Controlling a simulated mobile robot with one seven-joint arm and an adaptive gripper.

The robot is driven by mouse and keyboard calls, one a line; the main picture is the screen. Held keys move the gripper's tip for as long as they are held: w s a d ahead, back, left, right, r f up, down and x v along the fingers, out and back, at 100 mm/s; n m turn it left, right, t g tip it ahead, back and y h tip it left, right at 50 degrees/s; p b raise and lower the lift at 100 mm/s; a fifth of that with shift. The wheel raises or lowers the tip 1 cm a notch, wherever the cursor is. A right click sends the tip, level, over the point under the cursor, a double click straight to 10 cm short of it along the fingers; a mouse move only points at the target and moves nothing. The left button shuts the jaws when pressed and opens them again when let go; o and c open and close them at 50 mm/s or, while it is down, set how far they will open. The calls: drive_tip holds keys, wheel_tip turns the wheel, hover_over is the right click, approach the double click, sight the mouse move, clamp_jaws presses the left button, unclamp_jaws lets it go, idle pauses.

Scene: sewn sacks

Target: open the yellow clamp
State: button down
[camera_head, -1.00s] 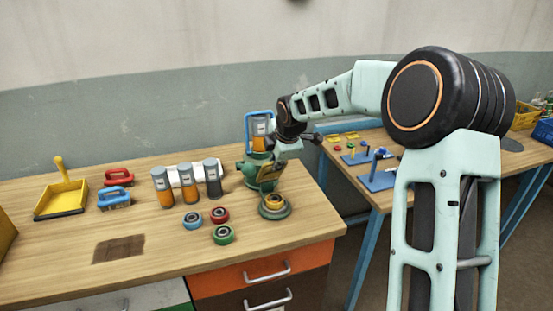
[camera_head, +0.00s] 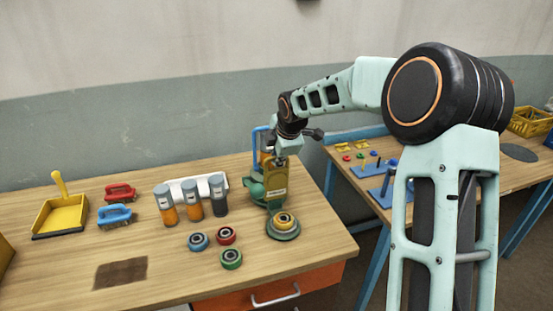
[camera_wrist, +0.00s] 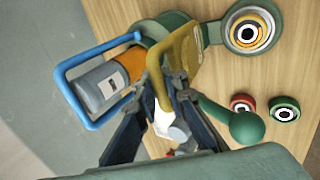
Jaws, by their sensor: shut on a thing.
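The yellow clamp (camera_head: 274,186) is a flat yellow arm on a green fixture (camera_head: 254,190) at the right end of the wooden bench. In the wrist view the yellow clamp (camera_wrist: 186,55) runs down between my fingers. My gripper (camera_wrist: 166,80) is shut on its near end; in the head view my gripper (camera_head: 281,157) is above the fixture. A grey and orange bottle (camera_wrist: 97,88) sits in the fixture beside the clamp, inside a blue loop (camera_wrist: 95,49). A green ball knob (camera_wrist: 247,128) sticks out on the other side. My fingers partly hide the clamp's end.
A yellow ring (camera_head: 284,219) sits on a round green base in front of the fixture. Several bottles (camera_head: 192,199) and loose rings (camera_head: 225,235) stand to its left. Farther left are brushes (camera_head: 115,214) and a yellow dustpan (camera_head: 62,212). The bench front is mostly clear.

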drive_tip(key=shift+w+r, duration=0.2)
drive_tip(key=shift+r, duration=0.2)
drive_tip(key=c, duration=2.3)
unclamp_jaws()
drive_tip(key=shift+o, duration=1.1)
drive_tip(key=shift+s, duration=0.2)
drive_tip(key=shift+o, duration=0.3)
drive_tip(key=shift+f, duration=0.1)
drive_tip(key=v, duration=1.2)
